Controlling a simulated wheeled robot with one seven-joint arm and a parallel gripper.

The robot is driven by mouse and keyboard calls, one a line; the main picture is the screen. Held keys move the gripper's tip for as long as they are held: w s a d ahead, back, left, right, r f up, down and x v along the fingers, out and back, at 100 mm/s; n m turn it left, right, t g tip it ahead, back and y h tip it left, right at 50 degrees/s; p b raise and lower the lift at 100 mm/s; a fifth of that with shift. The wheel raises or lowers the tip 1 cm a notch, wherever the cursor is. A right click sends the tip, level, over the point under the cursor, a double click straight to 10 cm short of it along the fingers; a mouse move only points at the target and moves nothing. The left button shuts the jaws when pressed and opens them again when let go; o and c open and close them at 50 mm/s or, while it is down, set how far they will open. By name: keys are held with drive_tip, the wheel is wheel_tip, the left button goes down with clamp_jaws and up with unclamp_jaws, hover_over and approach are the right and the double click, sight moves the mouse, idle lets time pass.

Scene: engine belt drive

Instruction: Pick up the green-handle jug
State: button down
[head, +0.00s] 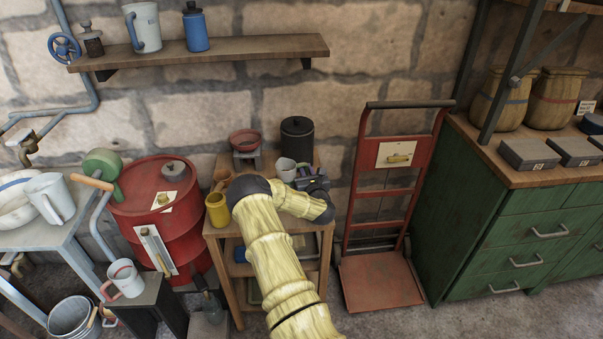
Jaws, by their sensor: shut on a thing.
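A small pale jug (286,169) stands upright at or just above the small wooden table, beside my gripper. My gripper (305,174) reaches in from the right of the jug and is shut at its handle side. The fingers hide most of the handle, so its green colour is hard to make out. I cannot tell whether the jug's base still touches the table top.
The wooden table (326,228) also holds a yellow mug (217,209), a dark canister (297,140) and a red-topped scale (244,142). A red drum (170,240) stands left, a red hand truck (381,283) right. A wall shelf (240,50) hangs above.

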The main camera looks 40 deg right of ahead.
drive_tip(key=shift+r, duration=0.15)
drive_tip(key=shift+r, duration=4.8)
drive_tip(key=c, duration=2)
unclamp_jaws()
clamp_jaws()
